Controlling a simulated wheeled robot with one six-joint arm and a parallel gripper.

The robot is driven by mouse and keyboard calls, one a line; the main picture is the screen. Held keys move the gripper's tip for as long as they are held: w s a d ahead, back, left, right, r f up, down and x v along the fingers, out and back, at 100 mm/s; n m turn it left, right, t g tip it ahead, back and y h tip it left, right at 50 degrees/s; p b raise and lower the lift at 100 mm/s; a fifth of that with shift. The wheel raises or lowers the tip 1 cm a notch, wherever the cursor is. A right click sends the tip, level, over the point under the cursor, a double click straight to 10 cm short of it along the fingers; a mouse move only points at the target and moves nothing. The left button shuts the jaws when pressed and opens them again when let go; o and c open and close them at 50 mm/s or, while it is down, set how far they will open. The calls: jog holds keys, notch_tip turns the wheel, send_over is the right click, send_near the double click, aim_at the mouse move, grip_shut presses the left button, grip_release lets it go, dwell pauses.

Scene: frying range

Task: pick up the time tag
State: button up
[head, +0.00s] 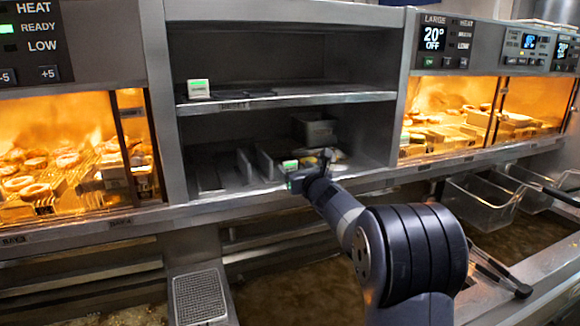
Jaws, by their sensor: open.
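A small white tag with a green face (198,88) stands upright on the upper shelf, at its left end. A second small tag with a green and white face (290,165) shows on the lower shelf, right by my gripper; I cannot tell which one is the time tag. My gripper (308,174) reaches into the lower shelf opening from the front right. It is open, with its jaws close to the second tag. The jaws are small and dark here, and I cannot tell whether they touch it. My gripper and arm hide part of the shelf there.
A grey metal container (315,128) stands at the back right of the lower shelf (225,190), which has upright dividers. Lit cabinets with food flank the shelves. A perforated metal plate (199,297) is at the front left.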

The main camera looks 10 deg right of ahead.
aim_at(290, 168)
jog(key=shift+p+x, duration=0.45)
jog(key=shift+x, duration=1)
jog(key=shift+c, duration=0.4)
jog(key=c, duration=1)
jog(key=shift+r, duration=0.1)
